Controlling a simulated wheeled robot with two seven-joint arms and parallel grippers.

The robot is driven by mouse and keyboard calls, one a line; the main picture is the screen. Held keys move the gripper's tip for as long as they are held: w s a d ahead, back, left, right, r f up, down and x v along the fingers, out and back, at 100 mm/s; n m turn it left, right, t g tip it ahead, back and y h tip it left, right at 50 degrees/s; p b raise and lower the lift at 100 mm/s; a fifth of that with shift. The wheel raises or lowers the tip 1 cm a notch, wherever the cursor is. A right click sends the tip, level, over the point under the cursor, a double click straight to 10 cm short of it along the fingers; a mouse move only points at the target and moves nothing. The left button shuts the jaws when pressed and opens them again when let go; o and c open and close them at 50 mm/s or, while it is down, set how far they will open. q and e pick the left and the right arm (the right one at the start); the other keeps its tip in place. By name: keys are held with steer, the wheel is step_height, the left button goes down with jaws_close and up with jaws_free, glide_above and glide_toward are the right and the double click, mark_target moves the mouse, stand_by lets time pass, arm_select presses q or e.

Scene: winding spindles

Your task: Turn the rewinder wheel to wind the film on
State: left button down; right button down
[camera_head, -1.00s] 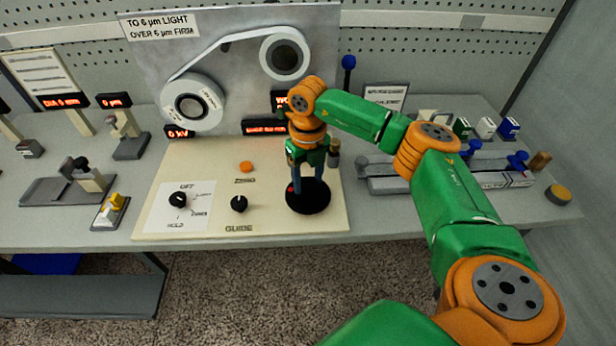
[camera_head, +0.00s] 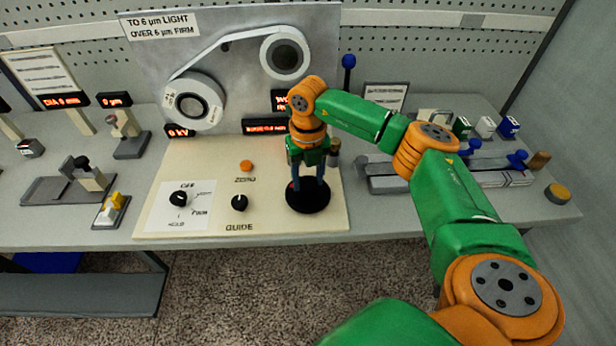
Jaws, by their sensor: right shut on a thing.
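The rewinder wheel is a black disc (camera_head: 308,201) at the right end of the cream control panel. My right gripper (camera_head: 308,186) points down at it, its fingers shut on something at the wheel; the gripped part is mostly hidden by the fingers. The film runs as a pale band (camera_head: 232,42) between the lower left reel (camera_head: 181,90) and the upper right reel (camera_head: 304,58) on the grey upright plate. My left gripper is not in view.
The cream panel (camera_head: 270,222) also carries an orange ZERO button (camera_head: 246,166), a GUIDE knob (camera_head: 239,203) and a black selector knob (camera_head: 179,199). Gauges stand on the bench to the left. A grey rail fixture (camera_head: 385,184) lies to the right.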

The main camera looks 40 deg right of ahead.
mark_target(308, 182)
steer(key=shift+c, duration=1.3)
jaws_free()
step_height(308, 182, up, 7)
steer(key=shift+r+b, duration=0.1)
steer(key=shift+b, duration=0.7)
